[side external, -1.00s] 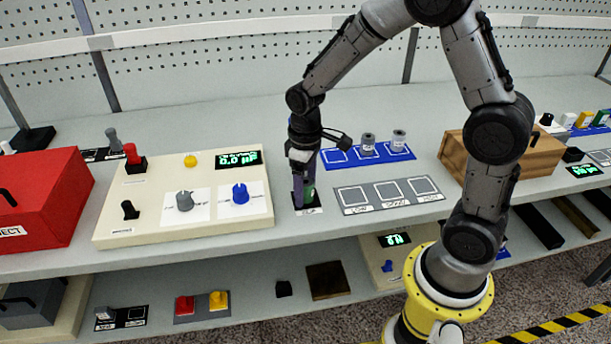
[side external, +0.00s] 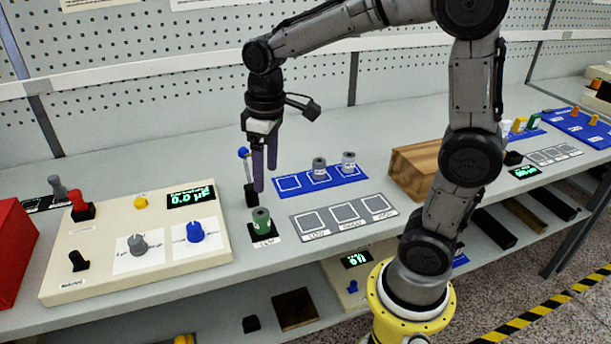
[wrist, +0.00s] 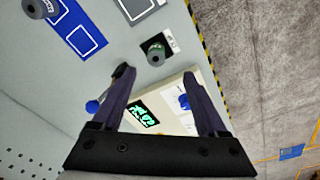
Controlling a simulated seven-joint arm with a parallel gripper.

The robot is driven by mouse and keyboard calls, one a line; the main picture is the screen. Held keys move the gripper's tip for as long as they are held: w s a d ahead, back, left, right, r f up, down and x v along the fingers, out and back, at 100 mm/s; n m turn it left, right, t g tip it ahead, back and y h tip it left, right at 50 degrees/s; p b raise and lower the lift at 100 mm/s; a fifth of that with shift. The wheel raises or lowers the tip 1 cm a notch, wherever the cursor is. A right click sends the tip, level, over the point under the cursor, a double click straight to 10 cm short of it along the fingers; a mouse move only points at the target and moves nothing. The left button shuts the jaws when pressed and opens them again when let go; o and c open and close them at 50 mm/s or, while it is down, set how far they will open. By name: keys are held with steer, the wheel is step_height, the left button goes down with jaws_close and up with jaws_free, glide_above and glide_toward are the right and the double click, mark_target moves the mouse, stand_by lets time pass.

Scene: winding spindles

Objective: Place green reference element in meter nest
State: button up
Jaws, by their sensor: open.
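In the wrist view the green element (wrist: 156,53) shows from above, beyond the fingertips. My gripper (side external: 265,180) is open and empty, above the element and apart from it. Its two spread fingers also show in the wrist view (wrist: 159,76). The element hides part of the pad.
A lever with a blue ball (side external: 243,153) stands close behind the nest. A blue tray (side external: 290,184) holds two grey cylinders, with its left square empty. A grey three-square tray (side external: 313,221) is empty. A wooden block (side external: 425,168) stands further right.

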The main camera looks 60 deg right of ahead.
steer(key=s+a+r+m+t, duration=0.1)
steer(key=s+t, duration=0.3)
steer(key=s, duration=1.1)
steer(key=shift+s+a+r+m+t, duration=0.3)
steer(key=shift+r+m+t, duration=0.15)
steer(key=shift+r, duration=0.25)
steer(key=shift+c, duration=0.2)
